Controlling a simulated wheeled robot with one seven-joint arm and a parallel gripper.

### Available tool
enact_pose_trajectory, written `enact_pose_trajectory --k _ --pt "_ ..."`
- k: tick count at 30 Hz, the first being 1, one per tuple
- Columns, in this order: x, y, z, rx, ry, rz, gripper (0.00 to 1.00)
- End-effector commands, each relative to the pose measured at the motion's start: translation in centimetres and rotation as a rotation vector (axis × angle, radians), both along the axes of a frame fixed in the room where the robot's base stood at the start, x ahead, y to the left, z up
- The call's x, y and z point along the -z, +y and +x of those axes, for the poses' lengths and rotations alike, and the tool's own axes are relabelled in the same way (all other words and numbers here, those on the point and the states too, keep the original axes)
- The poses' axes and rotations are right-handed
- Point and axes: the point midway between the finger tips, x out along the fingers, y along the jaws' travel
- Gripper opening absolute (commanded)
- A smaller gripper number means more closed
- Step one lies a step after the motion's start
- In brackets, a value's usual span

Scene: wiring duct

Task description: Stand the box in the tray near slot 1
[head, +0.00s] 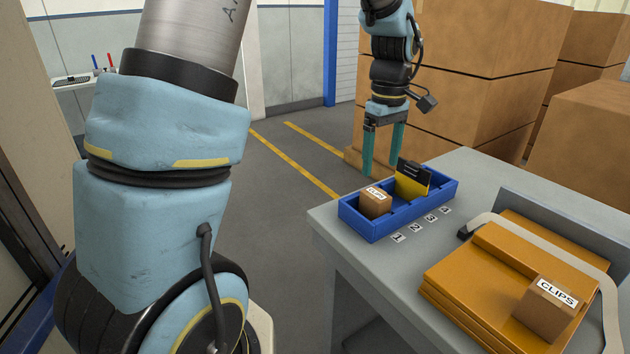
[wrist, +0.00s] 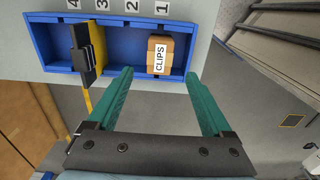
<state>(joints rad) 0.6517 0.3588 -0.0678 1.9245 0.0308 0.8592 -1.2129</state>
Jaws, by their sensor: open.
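The blue tray (head: 378,230) stands at the table's far left edge, beside number labels 1 to 4. A brown box marked CLIPS (head: 375,207) is in the tray by label 1; it also shows in the wrist view (wrist: 164,54), its white label facing the camera. A second CLIPS box (head: 545,316) lies tilted on an orange stack at the right front. My gripper (head: 381,172) is open and empty, fingers pointing down just beyond the tray. In the wrist view, its fingertips are on either side of the tray box's near end, apart from it.
A black and yellow piece (head: 413,184) stands in the tray near labels 3 and 4. The orange stack (head: 480,262) with a pale strap fills the table's right. A grey panel (head: 560,235) rises behind it. Large cartons (head: 470,80) stand behind the table.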

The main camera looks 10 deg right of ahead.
Motion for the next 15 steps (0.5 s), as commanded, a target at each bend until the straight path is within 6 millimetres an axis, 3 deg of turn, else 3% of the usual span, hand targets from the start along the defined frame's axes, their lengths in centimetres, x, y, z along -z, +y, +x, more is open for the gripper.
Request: enact_pose_trajectory --k 2,5,10,15 --pt "0.1 0.7 0.1 0.007 -0.002 -0.001 0.84" --pt "0.3 3.9 0.6 0.054 -0.013 -0.007 0.84" --pt "1.4 13.9 0.2 0.231 -0.057 -0.017 0.84" --pt "2.6 22.5 -2.7 0.42 -0.107 -0.004 0.84"
